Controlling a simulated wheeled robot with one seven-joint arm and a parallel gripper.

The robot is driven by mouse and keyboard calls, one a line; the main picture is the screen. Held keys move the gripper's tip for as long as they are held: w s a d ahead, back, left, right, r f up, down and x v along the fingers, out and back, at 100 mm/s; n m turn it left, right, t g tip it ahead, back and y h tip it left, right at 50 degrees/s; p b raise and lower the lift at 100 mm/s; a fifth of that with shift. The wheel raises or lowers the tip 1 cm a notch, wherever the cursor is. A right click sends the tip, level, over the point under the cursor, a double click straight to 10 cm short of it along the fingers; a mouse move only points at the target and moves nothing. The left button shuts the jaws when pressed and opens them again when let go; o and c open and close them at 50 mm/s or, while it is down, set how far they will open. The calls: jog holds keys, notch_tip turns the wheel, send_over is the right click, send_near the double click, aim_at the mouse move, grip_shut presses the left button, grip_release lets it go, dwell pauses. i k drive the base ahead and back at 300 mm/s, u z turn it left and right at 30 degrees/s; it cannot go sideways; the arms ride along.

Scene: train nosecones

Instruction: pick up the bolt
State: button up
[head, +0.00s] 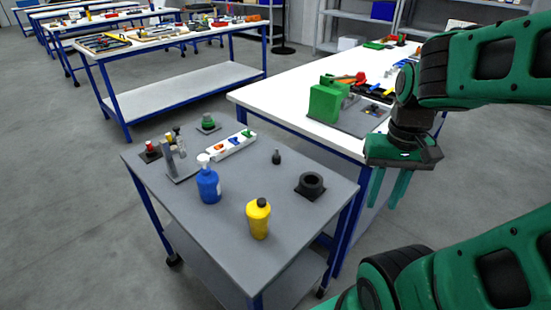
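A small dark upright piece (277,157) stands on the grey cart top (240,255), near its back edge; it looks like the bolt, but it is too small to be sure. My gripper (388,187) hangs to the right of the cart, in front of the white workbench, with its fingers pointing down. Its two green fingers are apart with nothing between them. It is well away from the dark piece.
A black ring (310,185), yellow bottle (258,218), blue pump bottle (208,184) and white tray (231,146) stand on the cart. A grey stand (183,167) is at the left. The white workbench (300,95) holds a green block (326,101).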

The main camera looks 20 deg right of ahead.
aim_at(277, 157)
jog(key=z, duration=0.05)
jog(key=k, duration=0.5)
jog(key=z, duration=0.75)
jog(key=k, duration=0.75)
jog(key=u, duration=0.95)
jog(key=i, duration=1)
jog(key=z, duration=0.05)
